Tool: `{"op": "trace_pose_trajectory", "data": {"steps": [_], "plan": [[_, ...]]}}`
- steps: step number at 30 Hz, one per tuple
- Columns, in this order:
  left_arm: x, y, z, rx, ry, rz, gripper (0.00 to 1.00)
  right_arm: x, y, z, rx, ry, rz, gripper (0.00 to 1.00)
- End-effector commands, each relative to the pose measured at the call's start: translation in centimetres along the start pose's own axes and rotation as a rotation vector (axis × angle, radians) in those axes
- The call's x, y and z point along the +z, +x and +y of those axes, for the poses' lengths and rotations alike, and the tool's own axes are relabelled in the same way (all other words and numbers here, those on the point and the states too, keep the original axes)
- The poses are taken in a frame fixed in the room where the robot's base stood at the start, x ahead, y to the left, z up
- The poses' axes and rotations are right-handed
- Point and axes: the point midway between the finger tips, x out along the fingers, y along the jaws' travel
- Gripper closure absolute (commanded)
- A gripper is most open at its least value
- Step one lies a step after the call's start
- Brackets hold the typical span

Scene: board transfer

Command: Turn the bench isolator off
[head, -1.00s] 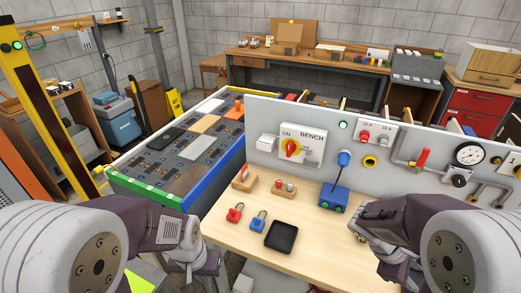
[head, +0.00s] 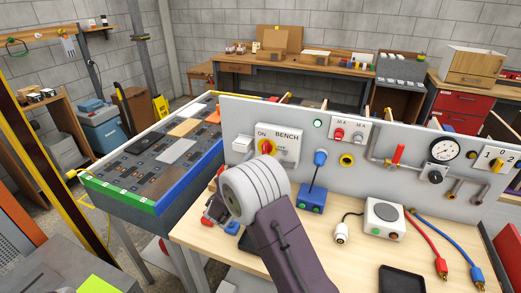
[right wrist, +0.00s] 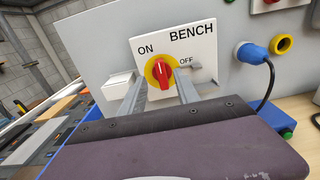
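The bench isolator (head: 281,145) is a white plate on the grey panel, marked ON, OFF and BENCH. Its red handle on a yellow disc (head: 267,147) also shows in the right wrist view (right wrist: 161,72). There the handle stands near upright with a slight tilt, ON at its upper left and OFF at its right. My right gripper (right wrist: 163,75) is open, one finger on each side of the handle; I cannot tell whether they touch it. My left gripper is out of view.
A green lamp (head: 318,123) is lit on the panel. A blue plug (head: 320,158) with a cable to a blue box (head: 311,198) is right of the isolator. A white box (right wrist: 118,84) sits left of it. A black tray (head: 402,281) lies on the bench.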

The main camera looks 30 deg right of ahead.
Motion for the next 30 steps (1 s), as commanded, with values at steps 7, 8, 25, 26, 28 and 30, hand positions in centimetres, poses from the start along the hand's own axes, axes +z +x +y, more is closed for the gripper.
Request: {"op": "trace_pose_trajectory", "data": {"steps": [7,8,25,26,28,30], "plan": [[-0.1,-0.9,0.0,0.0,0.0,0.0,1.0,0.1,4.9,-0.1,-0.003,0.001,0.0,0.62],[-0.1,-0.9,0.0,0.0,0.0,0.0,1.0,0.1,5.2,-0.1,-0.003,0.001,0.0,0.62],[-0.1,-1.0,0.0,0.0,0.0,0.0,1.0,0.0,6.2,0.0,0.0,0.001,0.0,1.0],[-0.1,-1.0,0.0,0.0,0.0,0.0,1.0,0.0,6.2,0.0,0.0,0.001,0.0,1.0],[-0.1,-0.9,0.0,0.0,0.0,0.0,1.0,0.0,6.2,0.0,0.0,0.002,0.0,1.0],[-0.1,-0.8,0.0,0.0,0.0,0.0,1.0,-0.1,6.2,0.0,0.0,0.006,0.0,1.0]]}}
